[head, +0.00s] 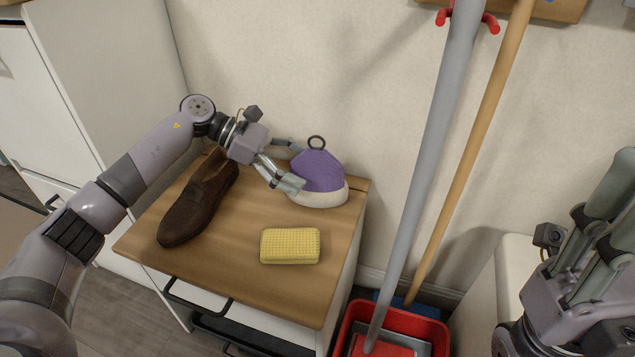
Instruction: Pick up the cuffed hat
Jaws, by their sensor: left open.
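The cuffed hat (318,171) is purple with a whitish cuff and a dark ring on top. It sits at the back right of the wooden cabinet top. My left gripper (292,166) is open at the hat's left side, with one finger in front of the hat and the other towards its back left. I cannot tell whether the fingers touch it. My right gripper (612,215) is at the right edge, far from the hat and partly cut off by the frame.
A brown shoe (198,203) lies left on the cabinet top (210,265), and a yellow sponge (290,246) lies in front of the hat. A grey pole (428,165) and a wooden pole (470,160) stand to the right, above a red bucket (428,330).

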